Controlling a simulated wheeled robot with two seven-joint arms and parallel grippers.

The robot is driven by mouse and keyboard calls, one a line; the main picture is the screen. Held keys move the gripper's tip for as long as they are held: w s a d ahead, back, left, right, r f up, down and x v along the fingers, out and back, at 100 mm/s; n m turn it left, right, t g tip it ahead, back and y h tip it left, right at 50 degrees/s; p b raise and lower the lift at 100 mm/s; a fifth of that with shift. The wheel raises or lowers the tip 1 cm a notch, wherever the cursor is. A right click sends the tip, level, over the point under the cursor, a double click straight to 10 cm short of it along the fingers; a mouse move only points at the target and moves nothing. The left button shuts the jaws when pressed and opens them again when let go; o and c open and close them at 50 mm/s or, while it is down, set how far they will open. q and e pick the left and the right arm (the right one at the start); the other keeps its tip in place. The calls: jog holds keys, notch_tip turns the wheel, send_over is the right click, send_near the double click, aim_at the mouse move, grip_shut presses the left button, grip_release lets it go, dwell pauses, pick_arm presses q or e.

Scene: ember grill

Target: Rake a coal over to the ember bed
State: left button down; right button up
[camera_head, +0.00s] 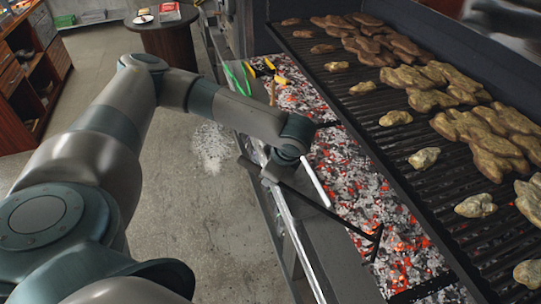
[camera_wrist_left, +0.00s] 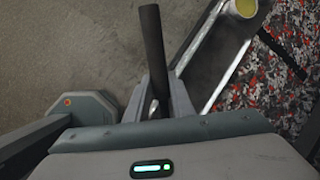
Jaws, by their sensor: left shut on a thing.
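My left gripper (camera_head: 268,174) is shut on the handle of a black rake (camera_head: 325,208), above the metal front ledge of the grill. The rake slants down to the right, and its crosswise head (camera_head: 375,244) lies over the ember bed (camera_head: 345,180), at or just above the coals. In the left wrist view the dark handle (camera_wrist_left: 152,50) stands up between my fingers (camera_wrist_left: 160,98). The bed is a mix of grey ash and glowing red-orange coals. I cannot single out one coal at the rake head. My right gripper is out of view.
A dark grate (camera_head: 440,205) with several pieces of meat runs along the right, above the embers. Green tongs (camera_head: 238,78) and yellow-ended tools (camera_head: 270,64) lie at the far end. A round table (camera_head: 170,42) and a wooden cabinet (camera_head: 22,75) stand behind on open floor.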

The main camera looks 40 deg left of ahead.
pick_arm(q)
jog(key=shift+w+a, duration=0.1)
dwell(0.5)
jog(key=shift+d+f+b, duration=0.7)
jog(key=shift+d+b, duration=0.2)
jog(key=shift+b, duration=0.2)
jog(key=shift+s+d+f+b, duration=1.1)
jog(key=shift+d+b, duration=3.7)
jog(key=shift+d, duration=7.25)
jog(key=a+r+p, duration=0.2)
jog(key=a, duration=0.1)
jog(key=a+p, duration=0.1)
jog(key=p, duration=0.1)
jog(key=shift+w+a+r, duration=0.2)
jog(key=shift+w+r, duration=0.1)
jog(key=shift+r, duration=0.1)
